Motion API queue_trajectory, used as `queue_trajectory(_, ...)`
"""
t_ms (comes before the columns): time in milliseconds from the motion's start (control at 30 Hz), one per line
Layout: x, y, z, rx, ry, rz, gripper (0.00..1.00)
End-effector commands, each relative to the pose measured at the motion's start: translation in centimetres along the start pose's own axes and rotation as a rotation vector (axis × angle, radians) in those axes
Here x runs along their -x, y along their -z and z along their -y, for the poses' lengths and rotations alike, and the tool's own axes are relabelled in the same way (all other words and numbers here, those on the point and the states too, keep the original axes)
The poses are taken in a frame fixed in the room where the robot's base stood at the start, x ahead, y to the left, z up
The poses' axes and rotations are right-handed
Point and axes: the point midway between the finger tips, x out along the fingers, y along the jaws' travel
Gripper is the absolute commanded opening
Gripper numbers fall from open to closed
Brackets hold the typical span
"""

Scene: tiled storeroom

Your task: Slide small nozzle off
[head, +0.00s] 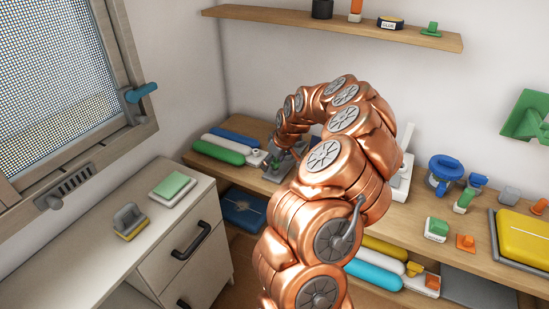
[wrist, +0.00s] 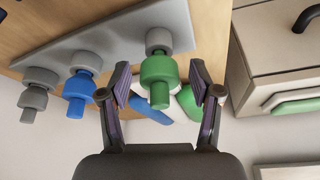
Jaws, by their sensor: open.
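My gripper (wrist: 160,88) is open in the wrist view, with one finger on each side of a green nozzle (wrist: 159,70). Gaps show between both fingers and the nozzle. The green nozzle sits on a grey peg on a grey rack (wrist: 120,38). A blue nozzle (wrist: 80,88) and a grey nozzle (wrist: 34,99) stand on the same rack to the left. I cannot tell for sure which one is the small nozzle. In the head view my gripper (head: 277,158) is at the rack (head: 273,177) on the bench, partly hidden by my arm.
Green (head: 218,151) and blue (head: 235,138) cylinders lie left of the rack on the bench (head: 205,163). A white drawer cabinet (head: 190,240) stands in front. A shelf (head: 330,22) hangs above.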

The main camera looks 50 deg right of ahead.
Motion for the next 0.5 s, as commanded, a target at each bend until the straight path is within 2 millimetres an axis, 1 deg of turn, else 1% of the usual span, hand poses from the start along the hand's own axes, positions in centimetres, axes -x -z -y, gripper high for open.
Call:
queue_trajectory(167, 0.02, 0.02, -0.01, 0.0, 0.0, -0.001, 0.64)
queue_trajectory(500, 0.04, 0.03, -0.01, 0.0, 0.0, -0.001, 0.28)
